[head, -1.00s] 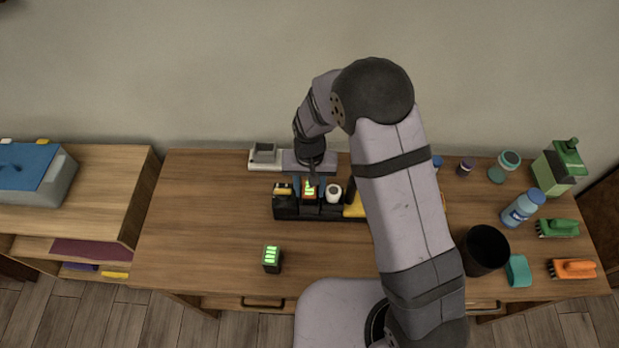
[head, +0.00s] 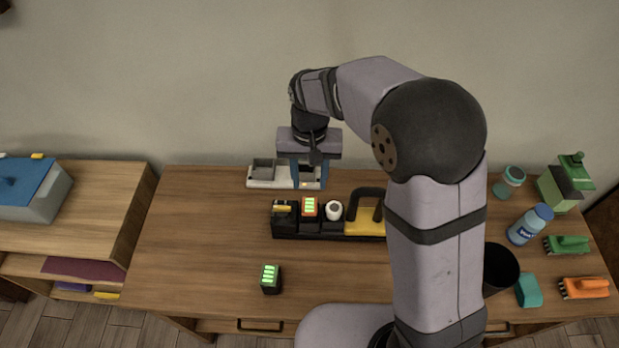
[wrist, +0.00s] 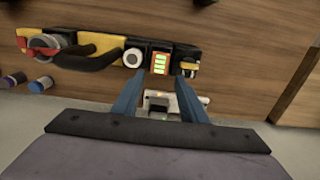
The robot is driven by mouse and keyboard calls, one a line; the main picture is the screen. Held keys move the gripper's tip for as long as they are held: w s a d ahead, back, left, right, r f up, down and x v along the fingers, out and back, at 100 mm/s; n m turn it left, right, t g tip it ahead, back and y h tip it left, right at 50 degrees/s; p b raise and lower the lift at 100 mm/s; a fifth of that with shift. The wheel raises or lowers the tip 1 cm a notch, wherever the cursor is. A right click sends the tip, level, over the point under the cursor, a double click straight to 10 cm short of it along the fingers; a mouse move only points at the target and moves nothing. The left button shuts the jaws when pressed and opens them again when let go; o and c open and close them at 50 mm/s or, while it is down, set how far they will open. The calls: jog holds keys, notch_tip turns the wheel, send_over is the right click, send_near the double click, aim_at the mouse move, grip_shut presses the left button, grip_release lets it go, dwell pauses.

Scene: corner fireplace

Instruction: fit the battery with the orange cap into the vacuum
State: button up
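The battery with the orange cap (head: 309,207) stands upright in the vacuum (head: 350,229), with lit green bars showing. It also shows in the wrist view (wrist: 159,63), between a white round part and a black part with a yellow top. How deep it sits I cannot tell. The vacuum is a long black body with a yellow section and a black loop handle. My gripper (head: 309,182) is behind the vacuum, over a pale dock (head: 264,172). In the wrist view its blue fingers (wrist: 160,106) are apart with nothing held between them.
Another battery with green bars (head: 270,279) stands on the table in front of the vacuum. A black cup (head: 501,268), a blue bottle (head: 530,224), a green brush (head: 567,245) and an orange brush (head: 583,288) are at the right. The table's left part is clear.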

jog(key=shift+d+r, duration=0.1)
jog(key=s+d+f, duration=0.1)
jog(key=s+d, duration=1.5)
jog(key=shift+d+f, duration=0.2)
jog(key=shift+f, duration=0.1)
dwell(1.6)
